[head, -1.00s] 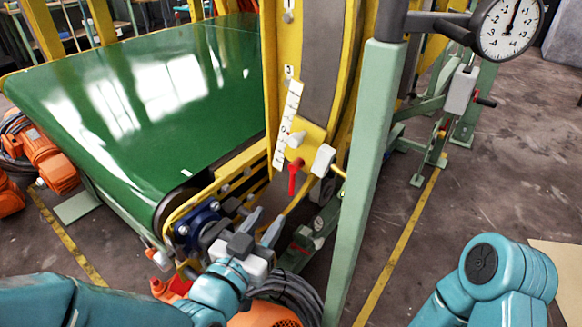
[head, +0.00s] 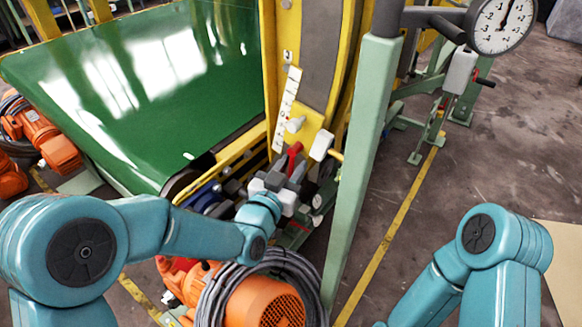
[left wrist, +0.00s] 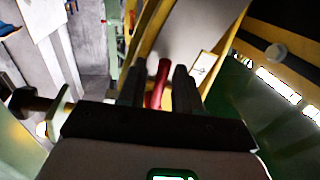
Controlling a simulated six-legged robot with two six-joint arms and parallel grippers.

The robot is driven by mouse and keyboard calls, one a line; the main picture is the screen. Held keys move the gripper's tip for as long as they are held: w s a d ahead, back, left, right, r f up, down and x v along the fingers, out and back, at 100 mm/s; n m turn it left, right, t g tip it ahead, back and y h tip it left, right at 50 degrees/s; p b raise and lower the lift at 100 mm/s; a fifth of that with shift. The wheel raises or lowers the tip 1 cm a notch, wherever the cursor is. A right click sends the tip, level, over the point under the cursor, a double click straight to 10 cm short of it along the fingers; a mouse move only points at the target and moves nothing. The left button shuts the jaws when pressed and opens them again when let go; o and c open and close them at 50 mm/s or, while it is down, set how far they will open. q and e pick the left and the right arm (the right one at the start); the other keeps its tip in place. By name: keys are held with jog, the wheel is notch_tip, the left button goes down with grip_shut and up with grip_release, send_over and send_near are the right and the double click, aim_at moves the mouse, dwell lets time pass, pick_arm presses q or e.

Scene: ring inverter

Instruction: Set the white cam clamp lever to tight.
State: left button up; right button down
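A small white lever (head: 295,124) sits on the yellow plate beside the white scale strip. A white block (head: 321,145) sits on a yellow rod to its right. I cannot tell for sure which is the cam clamp lever. A red handle (head: 293,152) hangs just below them, and it shows in the left wrist view (left wrist: 157,85). My left gripper (head: 288,170) is just below the white parts, its fingers on either side of the red handle; they look apart, with a gap, in the left wrist view (left wrist: 158,75). My right gripper is out of view.
A green post (head: 358,170) stands close to the right of the gripper. A green conveyor belt (head: 150,90) lies to the left. An orange motor (head: 268,300) and coiled dark cable (head: 215,290) are below. A dial gauge (head: 503,22) is at upper right. Floor is free at right.

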pick_arm(q)
grip_shut()
jog(key=m+b, duration=0.1)
jog(key=b, duration=0.1)
jog(key=m+b, duration=0.1)
jog(key=b, duration=0.1)
jog(key=shift+w+a+m+b, duration=0.3)
jog(key=shift+w+a+b, duration=0.05)
jog(key=shift+a, duration=0.05)
grip_release()
